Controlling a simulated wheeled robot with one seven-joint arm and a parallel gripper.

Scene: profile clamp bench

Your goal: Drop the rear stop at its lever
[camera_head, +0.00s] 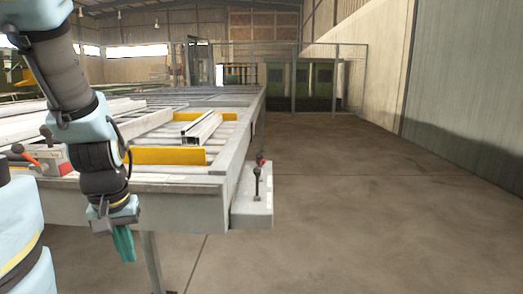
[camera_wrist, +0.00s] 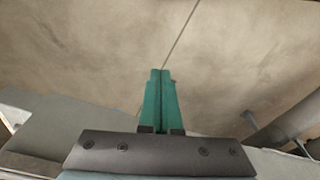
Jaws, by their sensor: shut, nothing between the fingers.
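My gripper (camera_head: 125,256) hangs in front of the bench's front edge, pointing down, with its teal fingers shut and empty. In the wrist view the closed fingers (camera_wrist: 160,80) are over bare floor. A grey box (camera_head: 253,207) on the bench's right front corner carries a black-knobbed lever (camera_head: 257,184) and, behind it, a red-knobbed lever (camera_head: 262,160). Both look about upright and stand to the right of my gripper, apart from it. A yellow bar (camera_head: 207,116) lies across the far part of the bench, and another yellow bar (camera_head: 170,156) lies nearer. No label shows which is the rear stop.
A pale metal profile (camera_head: 201,128) lies on the bench between the yellow bars. A clamp with a red handle (camera_head: 24,153) sits at the left, partly behind my arm. The bench's front rail (camera_head: 180,205) is close to my gripper. Open floor (camera_head: 370,200) lies to the right.

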